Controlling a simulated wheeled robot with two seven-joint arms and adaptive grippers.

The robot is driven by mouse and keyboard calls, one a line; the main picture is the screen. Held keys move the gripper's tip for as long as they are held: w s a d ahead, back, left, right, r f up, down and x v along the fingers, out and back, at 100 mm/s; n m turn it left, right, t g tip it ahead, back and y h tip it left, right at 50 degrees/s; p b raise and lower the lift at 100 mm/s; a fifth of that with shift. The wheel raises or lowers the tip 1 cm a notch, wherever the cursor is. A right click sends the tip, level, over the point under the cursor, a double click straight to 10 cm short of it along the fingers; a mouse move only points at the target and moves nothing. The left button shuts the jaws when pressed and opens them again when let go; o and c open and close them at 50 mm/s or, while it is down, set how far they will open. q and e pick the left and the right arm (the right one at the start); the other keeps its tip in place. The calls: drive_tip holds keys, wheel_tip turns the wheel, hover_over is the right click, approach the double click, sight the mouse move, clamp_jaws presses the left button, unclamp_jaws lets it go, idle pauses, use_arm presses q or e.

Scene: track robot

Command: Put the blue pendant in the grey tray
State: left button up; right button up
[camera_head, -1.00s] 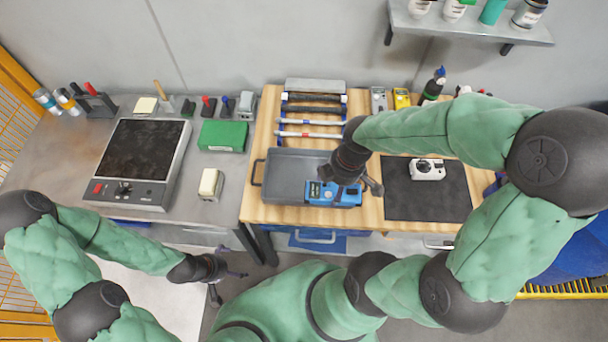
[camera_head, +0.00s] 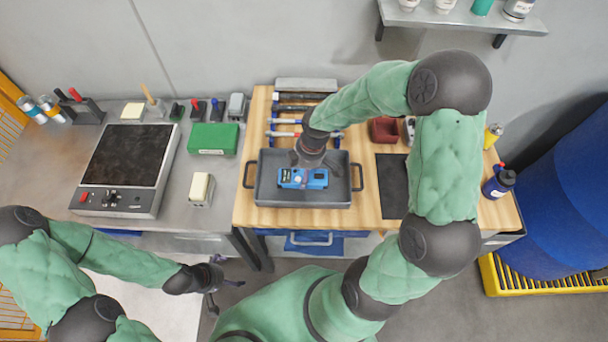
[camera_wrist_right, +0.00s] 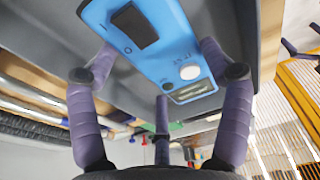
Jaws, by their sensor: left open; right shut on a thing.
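The blue pendant (camera_head: 303,178) is within the outline of the grey tray (camera_head: 340,192) in the head view. My right gripper (camera_head: 307,166) is above it and shut on it. In the right wrist view, the purple fingers are around the pendant (camera_wrist_right: 165,45), whose dark screen and round white button show, with the grey tray (camera_wrist_right: 235,40) behind it. I cannot tell whether the pendant touches the tray's floor. My left gripper (camera_head: 213,284) is open and empty, low at the left, away from the tray.
The tray stands on a wooden worktop (camera_head: 245,210). A black mat (camera_head: 391,185) lies to its right, with a dark red box (camera_head: 383,130) behind. Rods on a rack (camera_head: 285,121) lie behind the tray. A hotplate (camera_head: 125,160) and green box (camera_head: 213,138) are on the left bench.

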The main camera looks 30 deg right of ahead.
drive_tip(key=shift+f, duration=1.15)
drive_tip(key=shift+f+b, duration=0.15)
drive_tip(key=shift+b, duration=0.15)
drive_tip(key=o, duration=1.3)
drive_tip(key=shift+r, duration=0.25)
drive_tip(key=r+p, duration=0.1)
drive_tip(key=r, duration=0.3)
drive_tip(key=d+r+p, duration=0.1)
drive_tip(key=r, duration=0.2)
drive_tip(key=s+r+p, duration=0.1)
drive_tip(key=r, duration=0.3)
drive_tip(key=shift+d+r, duration=0.25)
drive_tip(key=shift+r, duration=0.1)
